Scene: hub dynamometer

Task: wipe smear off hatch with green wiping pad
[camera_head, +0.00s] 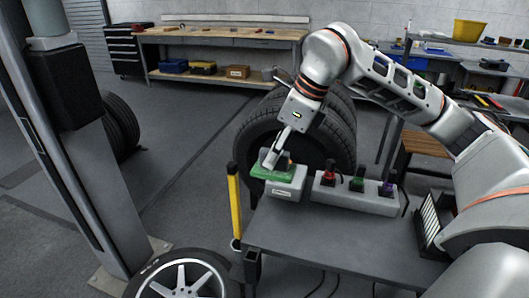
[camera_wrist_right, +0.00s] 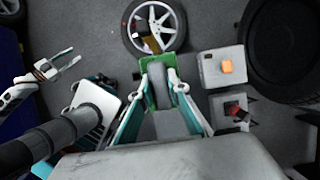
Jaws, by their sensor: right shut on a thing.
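My right gripper (camera_head: 275,158) is shut on the green wiping pad (camera_head: 265,173). The gripper also shows in the wrist view (camera_wrist_right: 157,82), with the pad (camera_wrist_right: 146,98) between and around its fingertips. In the head view the pad overlaps the top of a small grey box; in the wrist view it appears beside that box, and I cannot see it touching anything. My left gripper (camera_wrist_right: 58,66) shows only in the wrist view, at the left, with fingers apart and empty.
A yellow post (camera_head: 234,203), a wheel (camera_head: 182,278) and large tyres (camera_head: 262,128) stand nearby.

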